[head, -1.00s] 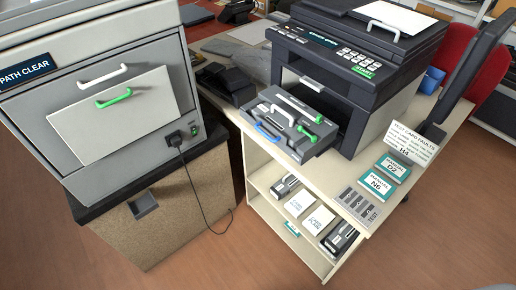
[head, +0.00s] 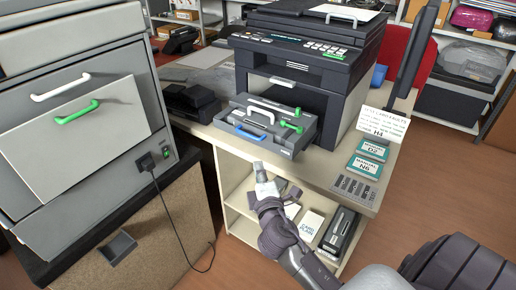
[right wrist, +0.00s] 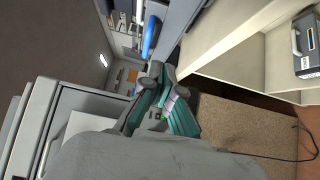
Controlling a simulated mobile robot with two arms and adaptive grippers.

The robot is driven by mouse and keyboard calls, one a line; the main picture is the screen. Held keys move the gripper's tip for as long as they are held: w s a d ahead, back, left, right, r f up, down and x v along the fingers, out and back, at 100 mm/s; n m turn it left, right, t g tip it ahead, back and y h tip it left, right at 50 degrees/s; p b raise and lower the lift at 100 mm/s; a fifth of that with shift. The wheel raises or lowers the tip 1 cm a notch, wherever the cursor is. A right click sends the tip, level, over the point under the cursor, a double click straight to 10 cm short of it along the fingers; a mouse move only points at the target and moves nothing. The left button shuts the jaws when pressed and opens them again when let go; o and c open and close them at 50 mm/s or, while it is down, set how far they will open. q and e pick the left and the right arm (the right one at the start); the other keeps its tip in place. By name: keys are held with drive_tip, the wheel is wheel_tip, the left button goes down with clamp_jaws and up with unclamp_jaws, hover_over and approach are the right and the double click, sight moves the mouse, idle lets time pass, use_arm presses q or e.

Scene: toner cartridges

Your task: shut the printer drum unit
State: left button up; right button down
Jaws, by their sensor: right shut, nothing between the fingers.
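The dark printer (head: 345,95) stands on the cream cart. Its grey drum unit (head: 300,140) is pulled out of the front, with a white handle (head: 268,105), a green lever (head: 291,126) and a blue handle (head: 251,132). My right gripper (head: 259,168) is shut and empty, just in front of and below the drum unit, apart from it in the head view. In the right wrist view the closed fingers (right wrist: 160,75) point towards the blue handle (right wrist: 151,36). My left gripper is in neither view.
A grey cabinet (head: 95,55) with white and green handles stands at the left, its power cord hanging down. The cream cart (head: 325,170) carries manuals and a test card on top, and boxes and cartridges on its shelves. A monitor stands right of the printer.

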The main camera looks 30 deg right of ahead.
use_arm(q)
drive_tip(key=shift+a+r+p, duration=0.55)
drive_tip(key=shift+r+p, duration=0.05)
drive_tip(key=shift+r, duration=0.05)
use_arm(e)
drive_tip(key=w+d, duration=0.6)
drive_tip(key=w, duration=0.1)
drive_tip(key=shift+w, duration=0.3)
drive_tip(key=w+d, duration=0.1)
drive_tip(key=d, duration=0.1)
drive_tip(key=w+d, duration=0.1)
drive_tip(key=d, duration=0.2)
drive_tip(key=w+d+b, duration=0.1)
drive_tip(key=d, duration=0.2)
drive_tip(key=shift+w+d, duration=0.2)
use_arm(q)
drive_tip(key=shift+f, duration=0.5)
use_arm(e)
drive_tip(key=shift+a, duration=0.1)
